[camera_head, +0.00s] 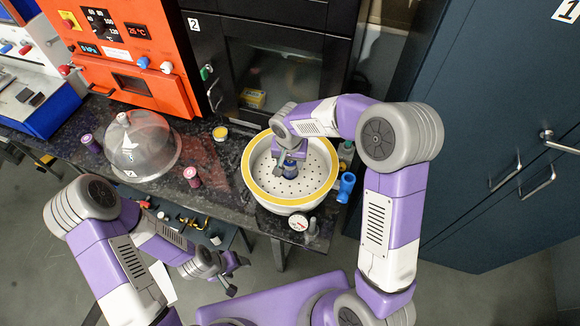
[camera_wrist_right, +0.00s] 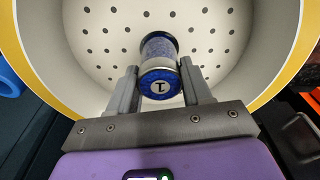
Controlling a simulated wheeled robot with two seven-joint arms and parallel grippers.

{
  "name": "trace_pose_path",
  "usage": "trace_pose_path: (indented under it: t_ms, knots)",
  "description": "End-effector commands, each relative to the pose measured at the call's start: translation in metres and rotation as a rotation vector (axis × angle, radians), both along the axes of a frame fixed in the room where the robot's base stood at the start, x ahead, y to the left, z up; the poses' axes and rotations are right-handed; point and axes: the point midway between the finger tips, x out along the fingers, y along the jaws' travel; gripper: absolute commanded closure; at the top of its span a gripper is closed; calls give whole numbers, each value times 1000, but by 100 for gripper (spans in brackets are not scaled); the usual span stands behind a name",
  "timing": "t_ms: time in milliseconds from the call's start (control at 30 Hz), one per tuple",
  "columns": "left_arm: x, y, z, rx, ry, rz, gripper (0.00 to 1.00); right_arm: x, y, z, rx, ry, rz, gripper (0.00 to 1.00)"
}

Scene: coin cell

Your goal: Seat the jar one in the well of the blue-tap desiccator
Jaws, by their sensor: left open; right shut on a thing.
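The desiccator (camera_head: 250,185) is a white bowl with a yellow rim, and a blue tap (camera_head: 346,187) sticks out at its right. Inside is a pale plate (camera_head: 315,165) dotted with small dark holes; no well shows clearly. Jar one (camera_wrist_right: 162,82), blue with a "1" on its end, is between the fingers of my right gripper (camera_head: 287,164), shut on it inside the bowl. The jar shows partly in the head view (camera_head: 290,172). I cannot tell whether it touches the plate. My left gripper (camera_head: 237,276) is open and empty, low in front of the bench.
A clear dome lid (camera_head: 142,145) stands on the dark bench, left of the bowl. Purple (camera_head: 91,143) and dark red (camera_head: 192,176) jars stand nearby. A round gauge (camera_head: 298,223) sits before the bowl. An orange oven (camera_head: 125,50) and black cabinet stand behind.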

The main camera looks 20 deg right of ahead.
Motion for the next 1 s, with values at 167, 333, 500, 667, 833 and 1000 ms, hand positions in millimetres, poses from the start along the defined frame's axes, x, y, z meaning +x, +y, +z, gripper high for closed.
trace_pose_path:
  t_ms: [167,333,500,667,833,1000]
  knots:
    - [0,0,-4,0,0,0,35,-1,0,-27,-1,3,1,92]
    - [0,0,-4,0,0,0,35,0,0,-29,0,0,0,92]
    - [0,0,-6,0,0,0,35,0,0,-31,0,0,0,92]
    - [0,0,-7,0,0,0,35,0,0,-32,0,0,0,37]
    - [0,0,-7,0,0,0,35,0,0,-32,0,0,0,26]
    - [0,0,-7,0,0,0,35,0,0,-31,0,0,1,26]
